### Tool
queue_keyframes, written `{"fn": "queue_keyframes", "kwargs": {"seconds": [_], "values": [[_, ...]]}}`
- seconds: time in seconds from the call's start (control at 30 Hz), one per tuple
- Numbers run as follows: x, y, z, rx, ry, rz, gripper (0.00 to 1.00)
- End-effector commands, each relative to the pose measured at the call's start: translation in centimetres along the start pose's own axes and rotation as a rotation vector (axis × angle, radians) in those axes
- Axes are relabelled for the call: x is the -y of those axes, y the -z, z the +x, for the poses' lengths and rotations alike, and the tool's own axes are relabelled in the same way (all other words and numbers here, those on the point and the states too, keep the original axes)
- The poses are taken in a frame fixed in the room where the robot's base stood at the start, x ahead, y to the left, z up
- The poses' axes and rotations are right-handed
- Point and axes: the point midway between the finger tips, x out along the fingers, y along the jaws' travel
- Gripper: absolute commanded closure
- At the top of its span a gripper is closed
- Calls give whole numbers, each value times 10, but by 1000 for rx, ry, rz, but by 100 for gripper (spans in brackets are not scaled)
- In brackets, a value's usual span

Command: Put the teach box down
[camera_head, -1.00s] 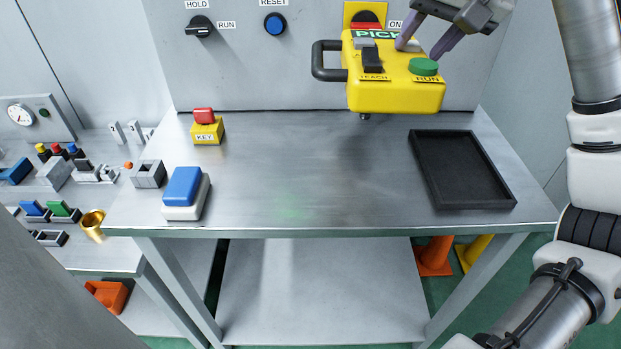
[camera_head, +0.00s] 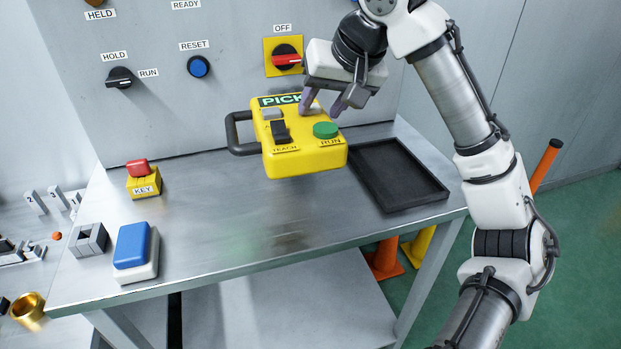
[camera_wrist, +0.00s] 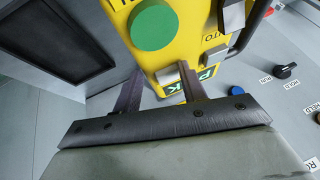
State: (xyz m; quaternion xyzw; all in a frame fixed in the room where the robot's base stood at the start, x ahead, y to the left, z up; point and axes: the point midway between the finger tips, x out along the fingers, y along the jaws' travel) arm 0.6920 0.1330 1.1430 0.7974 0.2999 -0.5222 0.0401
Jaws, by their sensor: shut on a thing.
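The teach box (camera_head: 300,158) is yellow, with a black side handle, a black TEACH switch, a green RUN button and a green PICK label. It hangs in the air above the steel table (camera_head: 240,225), tilted a little. My gripper (camera_head: 328,106) is shut on its top end near the PICK label. In the wrist view the teach box (camera_wrist: 182,30) shows close up, with my gripper's fingers (camera_wrist: 160,90) at its labelled end. The exact contact of the fingers is partly hidden. A black tray (camera_head: 398,175), empty, lies on the table's right side.
On the table's left stand a red-topped yellow KEY block (camera_head: 143,180), a grey block (camera_head: 89,240) and a blue-topped box (camera_head: 135,250). The upright panel behind carries knobs, including a red OFF switch (camera_head: 287,58). The table's middle and front are clear.

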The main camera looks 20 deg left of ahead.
Motion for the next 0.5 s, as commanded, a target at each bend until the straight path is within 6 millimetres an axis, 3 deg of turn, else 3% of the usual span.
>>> {"fn": "queue_keyframes", "kwargs": {"seconds": [0.3,0.5], "values": [[-18,-33,61,-3,2,2,100],[-24,-44,83,-4,1,1,100]]}}
